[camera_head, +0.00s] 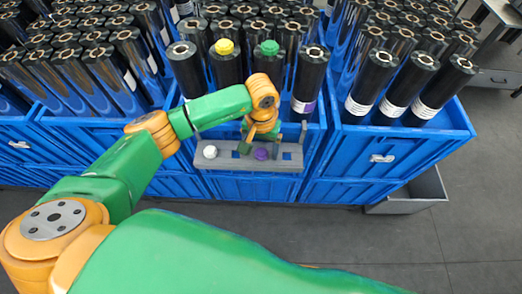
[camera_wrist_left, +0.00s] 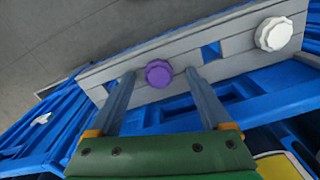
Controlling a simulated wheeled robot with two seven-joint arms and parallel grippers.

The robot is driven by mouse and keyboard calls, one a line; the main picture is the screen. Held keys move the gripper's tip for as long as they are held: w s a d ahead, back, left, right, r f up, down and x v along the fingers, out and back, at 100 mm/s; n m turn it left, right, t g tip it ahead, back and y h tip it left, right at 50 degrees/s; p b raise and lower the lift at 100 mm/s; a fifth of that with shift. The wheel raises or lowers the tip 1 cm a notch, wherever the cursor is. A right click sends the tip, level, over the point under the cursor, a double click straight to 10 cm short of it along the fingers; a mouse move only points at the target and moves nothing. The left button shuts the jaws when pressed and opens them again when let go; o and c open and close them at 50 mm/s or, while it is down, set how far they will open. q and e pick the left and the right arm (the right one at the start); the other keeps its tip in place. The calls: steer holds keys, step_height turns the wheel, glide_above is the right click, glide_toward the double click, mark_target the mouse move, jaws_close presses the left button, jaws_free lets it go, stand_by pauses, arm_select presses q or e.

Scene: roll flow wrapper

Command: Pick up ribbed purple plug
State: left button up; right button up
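The ribbed purple plug (camera_head: 261,154) sits on a grey rack (camera_head: 228,164) fixed along the front of the middle blue crate. In the left wrist view the purple plug (camera_wrist_left: 159,73) shows between the fingertips of my left gripper (camera_wrist_left: 160,82), with a gap on each side. In the head view my left gripper (camera_head: 261,146) is over the rack at the purple plug. It is open and holds nothing. My right gripper is not in view.
A white plug (camera_head: 210,152) sits at the left of the rack. Yellow (camera_head: 224,46) and green (camera_head: 269,47) plugs top two black rolls. Blue crates (camera_head: 405,150) full of black rolls stand side by side. A grey bin (camera_head: 412,195) is at lower right, with open floor beyond.

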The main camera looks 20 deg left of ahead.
arm_select(q)
steer(key=shift+d, duration=0.1)
steer(key=c, duration=0.7)
jaws_close()
steer(key=shift+r, duration=0.15)
